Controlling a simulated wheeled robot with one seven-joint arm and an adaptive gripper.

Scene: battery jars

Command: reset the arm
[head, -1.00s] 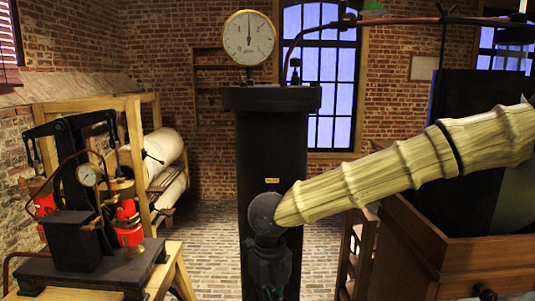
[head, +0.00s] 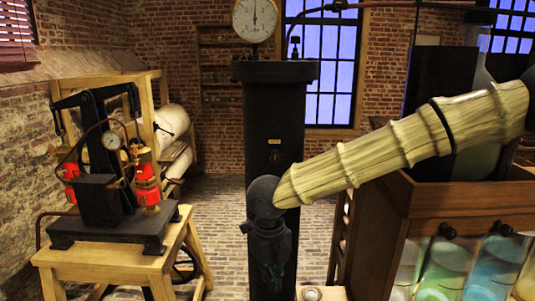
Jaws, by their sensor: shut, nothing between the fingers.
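My arm reaches in from the right as a pale, ribbed, bamboo-like sleeve. It ends in a dark wrist joint at the middle of the head view. My gripper (head: 272,284) hangs below that joint, pointing down. Its dark fingers are together and hold nothing. It shows in front of the lower part of a tall black column (head: 273,125), so the exact gap between them is hard to tell.
A wooden cabinet (head: 385,235) at the right holds several glowing glass jars (head: 445,268). A black apparatus (head: 100,190) with red cylinders and a gauge stands on a wooden table (head: 95,258) at left. Brick floor (head: 222,215) lies open between table and column.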

